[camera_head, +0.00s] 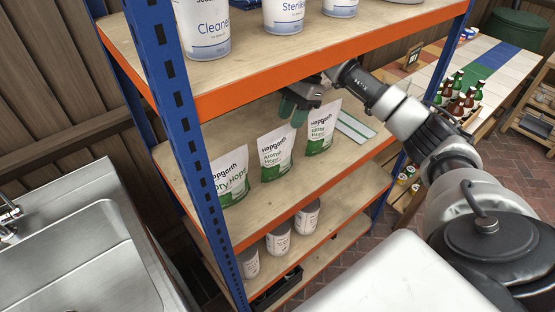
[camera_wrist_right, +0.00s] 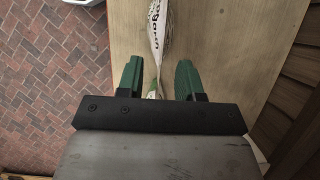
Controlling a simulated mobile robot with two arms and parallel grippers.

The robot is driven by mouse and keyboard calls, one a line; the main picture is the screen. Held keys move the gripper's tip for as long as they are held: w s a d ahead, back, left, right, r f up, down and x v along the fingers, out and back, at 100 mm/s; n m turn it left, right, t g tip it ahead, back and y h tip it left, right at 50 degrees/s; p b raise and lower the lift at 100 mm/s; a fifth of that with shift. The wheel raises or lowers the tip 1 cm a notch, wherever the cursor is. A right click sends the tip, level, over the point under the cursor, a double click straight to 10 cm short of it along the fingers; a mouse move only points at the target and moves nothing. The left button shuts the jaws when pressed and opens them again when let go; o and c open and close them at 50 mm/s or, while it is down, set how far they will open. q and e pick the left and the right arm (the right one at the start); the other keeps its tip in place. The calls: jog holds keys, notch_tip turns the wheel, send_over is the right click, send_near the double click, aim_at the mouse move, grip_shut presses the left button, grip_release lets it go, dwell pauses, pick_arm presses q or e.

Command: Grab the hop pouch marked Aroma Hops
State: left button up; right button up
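Three white-and-green Hopgarth hop pouches stand in a row on the middle shelf: a left pouch (camera_head: 231,176), a middle pouch (camera_head: 276,153) and a right pouch (camera_head: 321,128). The left one's lower line ends in "ory Hop"; the lower lines on the other two are too small to read surely. My right gripper (camera_head: 294,108), with green fingers, is at the upper part of the row, between the middle and right pouches in the picture. In the right wrist view its fingers (camera_wrist_right: 159,82) are apart, with a pouch (camera_wrist_right: 158,35) seen edge-on ahead and between them. My left gripper is out of view.
The orange-edged upper shelf (camera_head: 290,68) with white tubs is close above my right gripper. A blue upright (camera_head: 177,110) stands at front left. A flat pale-green item (camera_head: 355,128) lies right of the pouches. Cans (camera_head: 278,240) stand on the shelf below.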

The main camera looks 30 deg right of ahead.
aim_at(281, 127)
jog(key=a, duration=0.1)
jog(key=a+f+p, duration=0.1)
jog(key=a+p, duration=0.1)
jog(key=shift+s+a+f, duration=0.1)
jog(key=shift+a+f, duration=0.05)
jog(key=shift+f, duration=0.75)
